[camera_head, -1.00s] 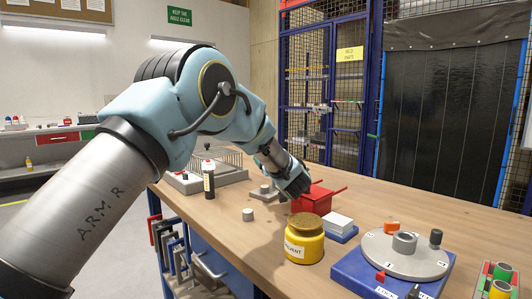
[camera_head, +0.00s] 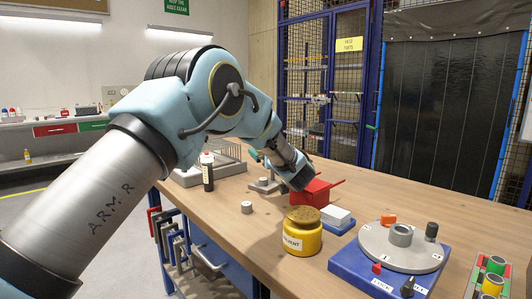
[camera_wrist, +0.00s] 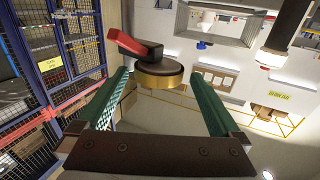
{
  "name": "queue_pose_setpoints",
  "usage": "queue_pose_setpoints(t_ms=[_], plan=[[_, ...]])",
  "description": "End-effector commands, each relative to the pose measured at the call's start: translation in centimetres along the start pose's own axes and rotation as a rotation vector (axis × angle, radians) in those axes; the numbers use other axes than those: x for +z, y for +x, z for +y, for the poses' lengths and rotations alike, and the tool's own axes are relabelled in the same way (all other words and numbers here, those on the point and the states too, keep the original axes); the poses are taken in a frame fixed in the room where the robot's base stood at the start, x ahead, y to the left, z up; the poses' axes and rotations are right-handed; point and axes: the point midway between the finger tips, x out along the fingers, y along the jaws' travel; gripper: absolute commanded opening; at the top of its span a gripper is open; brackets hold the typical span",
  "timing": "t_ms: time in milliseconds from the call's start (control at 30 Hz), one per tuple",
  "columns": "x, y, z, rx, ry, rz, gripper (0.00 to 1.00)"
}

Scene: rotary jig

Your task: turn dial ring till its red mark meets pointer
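The dial ring (camera_head: 420,252), a pale grey disc with number marks, lies on a blue base (camera_head: 345,263) at the lower right of the head view. A grey hub (camera_head: 401,237) stands at its centre and a dark peg (camera_head: 431,231) near its right rim. A small red piece (camera_head: 376,268) is at the front-left rim, and an orange block (camera_head: 388,219) is at the back. I cannot tell which is the pointer. My gripper (camera_wrist: 160,85) has its green fingers wide apart. Between them in the wrist view is a black-and-brass round part with a red lever (camera_wrist: 155,66), contact unclear.
A yellow solvent jar (camera_head: 302,241), a blue-and-white block stack (camera_head: 336,217) and a red box (camera_head: 318,190) stand between my gripper and the dial. A dark switch (camera_head: 408,286) is at the base's front. Coloured cylinders (camera_head: 495,266) stand at the right.

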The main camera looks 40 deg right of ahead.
Motion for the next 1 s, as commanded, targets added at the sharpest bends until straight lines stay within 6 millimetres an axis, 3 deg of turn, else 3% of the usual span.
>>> queue_pose_setpoints(t_ms=[267,367,700,1000], plan=[[0.1,-0.5,0.1,0.002,0.0,-0.001,1.0],[0.1,-1.6,0.1,0.003,0.0,0.0,1.0],[0.1,-8.2,0.1,0.004,0.0,0.0,1.0],[0.0,-10.8,0.0,0.0,0.0,0.0,1.0]])
